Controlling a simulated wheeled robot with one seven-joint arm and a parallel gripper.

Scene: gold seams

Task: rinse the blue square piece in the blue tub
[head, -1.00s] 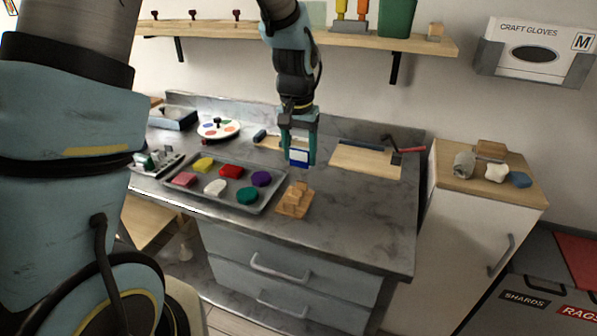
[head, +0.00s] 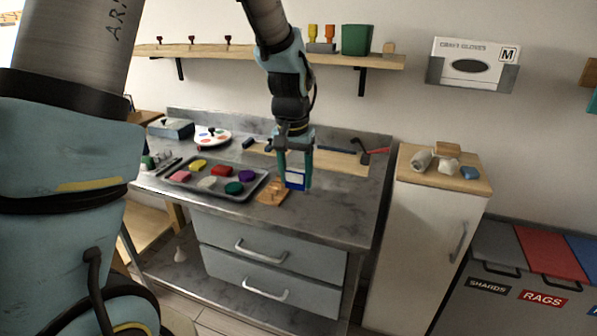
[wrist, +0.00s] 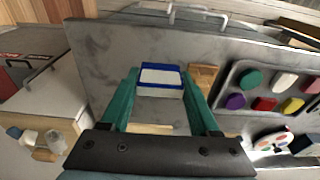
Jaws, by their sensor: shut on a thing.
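My gripper (head: 295,182) is shut on the blue square piece (head: 295,180), which shows a blue rim and a white face. In the wrist view the piece (wrist: 160,68) sits between the teal fingers of my gripper (wrist: 160,95). In the head view it appears in front of the grey worktop, by a small wooden stand (head: 272,191); whether it touches anything there I cannot tell. I do not see a blue tub in either view.
A grey tray (head: 252,195) of several coloured pieces lies on the worktop (head: 325,210). A wooden board (head: 335,162) and a red-handled tool (head: 375,152) lie behind. A white cabinet (head: 420,240) and lidded bins (head: 520,300) stand to the right.

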